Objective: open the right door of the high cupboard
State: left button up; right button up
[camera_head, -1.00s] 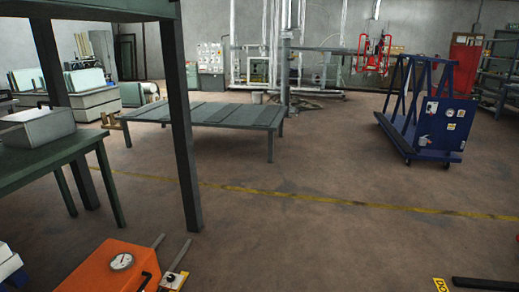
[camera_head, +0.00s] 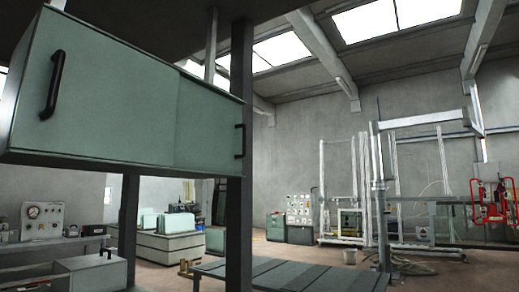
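The high cupboard (camera_head: 150,161) hangs at the upper left in the head view, a pale grey-green box with two door panels. The left door (camera_head: 105,100) has a black vertical handle (camera_head: 53,84) near its left edge. The right door (camera_head: 208,122) has a black handle (camera_head: 239,141) near its right edge, partly against a dark post. Both doors look shut. Neither gripper shows in the view.
A dark post (camera_head: 240,215) stands at the cupboard's right end. Below the cupboard are a bench with a gauge panel (camera_head: 42,221) and a grey box (camera_head: 90,273). A low slatted table (camera_head: 300,275) stands in front. Metal frames and a red device (camera_head: 491,202) are farther right.

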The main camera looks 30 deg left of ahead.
aim_at(209, 136)
jog(key=i+u, duration=0.3)
jog(key=i, duration=0.3)
jog(key=i+l+u, duration=0.3)
jog(key=i, duration=0.25)
jog(key=j, duration=0.1)
